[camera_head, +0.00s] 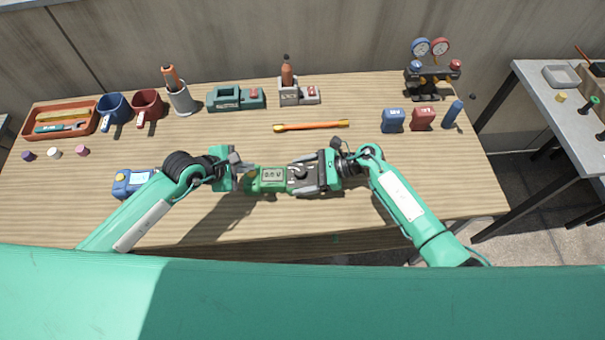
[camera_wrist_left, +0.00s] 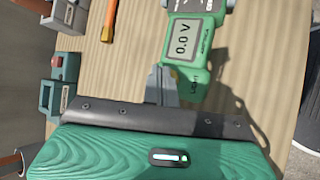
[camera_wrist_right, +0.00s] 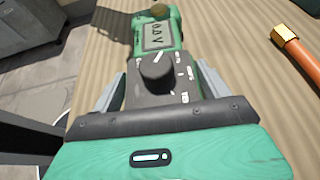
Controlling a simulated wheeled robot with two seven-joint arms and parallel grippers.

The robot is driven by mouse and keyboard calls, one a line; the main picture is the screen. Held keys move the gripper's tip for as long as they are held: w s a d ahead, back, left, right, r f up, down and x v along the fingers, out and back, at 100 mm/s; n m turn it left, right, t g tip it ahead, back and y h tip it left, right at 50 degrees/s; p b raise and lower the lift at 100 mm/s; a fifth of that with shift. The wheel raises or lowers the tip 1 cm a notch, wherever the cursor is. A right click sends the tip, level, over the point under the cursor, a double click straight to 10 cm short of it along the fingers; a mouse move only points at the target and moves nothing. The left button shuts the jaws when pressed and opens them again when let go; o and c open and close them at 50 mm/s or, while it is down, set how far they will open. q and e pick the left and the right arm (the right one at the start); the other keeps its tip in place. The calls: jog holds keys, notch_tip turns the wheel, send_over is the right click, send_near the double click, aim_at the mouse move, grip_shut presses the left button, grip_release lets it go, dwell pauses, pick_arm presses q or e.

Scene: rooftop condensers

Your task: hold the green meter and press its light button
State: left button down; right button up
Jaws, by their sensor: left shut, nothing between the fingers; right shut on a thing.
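The green meter (camera_head: 270,178) lies lengthwise with its face up; it also shows in the left wrist view (camera_wrist_left: 200,75) and the right wrist view (camera_wrist_right: 134,48). Its screen reads 0.0 V. My right gripper (camera_head: 303,177) is shut on the meter's dark dial section, one finger on each side. A yellowish round button (camera_wrist_right: 159,10) is at the meter's far end in the right wrist view. The left wrist view shows lettering near that end, but not the button clearly. My left gripper (camera_wrist_left: 160,82) is shut and empty, close beside that end; contact cannot be told.
A blue meter-like device (camera_head: 130,183) with a yellow button lies left, near my left arm. An orange-handled tool (camera_head: 312,126) lies behind the green meter. Mugs, a tray (camera_head: 88,122), chargers, a gauge set (camera_head: 433,70) and small blocks line the back and right. The front middle is clear.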

aim_at(248, 174)
pick_arm(q)
jog(key=shift+r, duration=3)
pick_arm(e)
jog(key=o, duration=1.3)
pick_arm(q)
jog(key=shift+f, duration=0.1)
pick_arm(e)
jog(key=shift+v, duration=4.5)
